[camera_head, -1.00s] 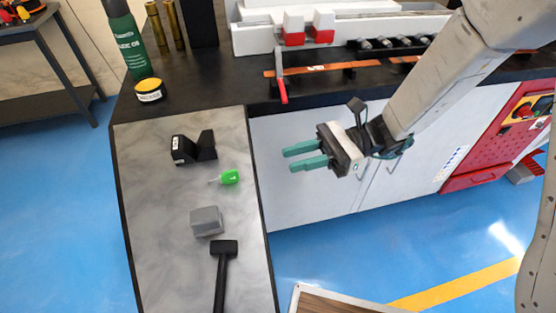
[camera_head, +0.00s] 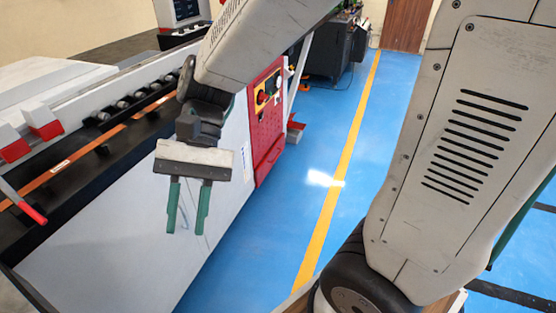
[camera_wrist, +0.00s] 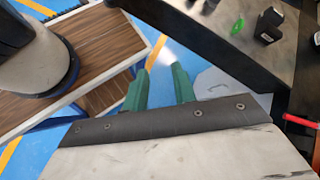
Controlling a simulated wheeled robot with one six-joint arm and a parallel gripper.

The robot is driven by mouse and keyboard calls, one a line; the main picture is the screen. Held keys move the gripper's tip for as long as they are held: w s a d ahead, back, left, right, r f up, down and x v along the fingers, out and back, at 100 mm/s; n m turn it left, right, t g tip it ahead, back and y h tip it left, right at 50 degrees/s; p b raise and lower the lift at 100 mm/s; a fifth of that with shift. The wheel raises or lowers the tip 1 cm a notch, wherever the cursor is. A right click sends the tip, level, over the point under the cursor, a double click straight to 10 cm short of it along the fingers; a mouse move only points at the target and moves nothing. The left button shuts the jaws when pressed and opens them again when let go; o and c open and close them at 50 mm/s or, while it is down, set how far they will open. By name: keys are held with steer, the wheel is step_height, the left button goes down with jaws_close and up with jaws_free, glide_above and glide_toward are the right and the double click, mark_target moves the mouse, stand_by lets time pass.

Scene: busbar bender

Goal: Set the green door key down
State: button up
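The green door key (camera_wrist: 238,27) lies on the grey metal worktop (camera_wrist: 224,10) at the top right of the wrist view. It is small there and its shaft is hard to make out. It is out of the head view. My gripper (camera_head: 186,233) hangs in front of the white machine cabinet (camera_head: 120,235) in the head view, its two green fingers pointing down. In the wrist view my gripper (camera_wrist: 161,68) has its fingers apart with nothing between them. It is clear of the key and of the worktop.
A black block (camera_wrist: 270,22) stands beside the key. A red-handled lever (camera_head: 33,213) sticks out at the bender's near edge. A red control panel (camera_head: 267,115) is on the cabinet's end. The blue floor (camera_head: 265,240) with a yellow line is open right of the cabinet.

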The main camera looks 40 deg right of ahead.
steer(key=s+d+r+n+t+h, duration=0.1)
steer(key=s+d+r+t+h, duration=0.1)
steer(key=d, duration=0.6)
steer(key=s+d+r+n+t+h, duration=0.2)
steer(key=d+t+h, duration=0.3)
steer(key=d, duration=0.4)
steer(key=shift+s+d+n+t, duration=0.2)
steer(key=shift+s+n+t, duration=0.1)
steer(key=shift+t, duration=0.3)
